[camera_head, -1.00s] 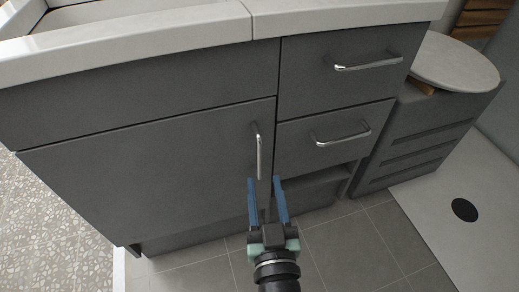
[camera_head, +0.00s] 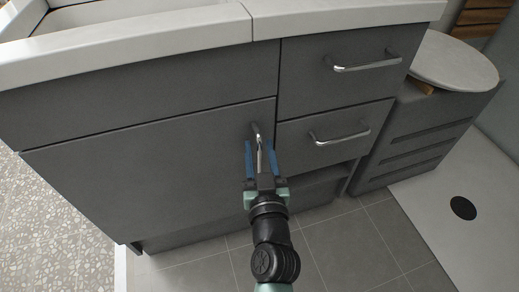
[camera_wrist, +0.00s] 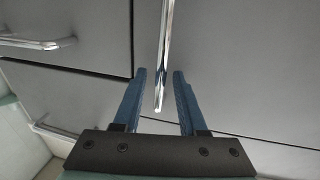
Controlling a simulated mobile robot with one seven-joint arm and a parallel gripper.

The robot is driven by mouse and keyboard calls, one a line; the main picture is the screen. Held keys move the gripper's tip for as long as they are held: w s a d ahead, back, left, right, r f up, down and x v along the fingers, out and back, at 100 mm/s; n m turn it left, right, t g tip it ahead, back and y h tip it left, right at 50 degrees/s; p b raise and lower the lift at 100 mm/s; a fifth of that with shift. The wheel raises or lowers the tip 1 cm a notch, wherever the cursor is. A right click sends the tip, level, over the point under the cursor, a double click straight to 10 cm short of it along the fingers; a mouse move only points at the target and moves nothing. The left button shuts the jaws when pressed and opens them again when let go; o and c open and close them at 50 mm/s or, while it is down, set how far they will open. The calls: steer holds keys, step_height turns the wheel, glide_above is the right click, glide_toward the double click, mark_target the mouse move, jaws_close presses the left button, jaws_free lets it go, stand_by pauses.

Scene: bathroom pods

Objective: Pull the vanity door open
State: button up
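The vanity door (camera_head: 150,180) is a wide grey panel on the left of the cabinet, and it looks shut. Its vertical chrome handle (camera_head: 257,138) sits near the door's right edge. My gripper (camera_head: 260,158) is at the handle, with its blue fingers on either side of it. In the wrist view, the handle (camera_wrist: 164,60) comes down between the two fingertips of my gripper (camera_wrist: 160,88). The fingers are apart, with a gap to the handle on both sides. The handle's lower part is hidden by my gripper in the head view.
Two drawers with chrome handles, upper (camera_head: 365,65) and lower (camera_head: 340,137), are right of the door. A white countertop (camera_head: 340,14) overhangs above. Grey tile floor (camera_head: 350,240) is clear in front.

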jaws_close()
stand_by(1.2)
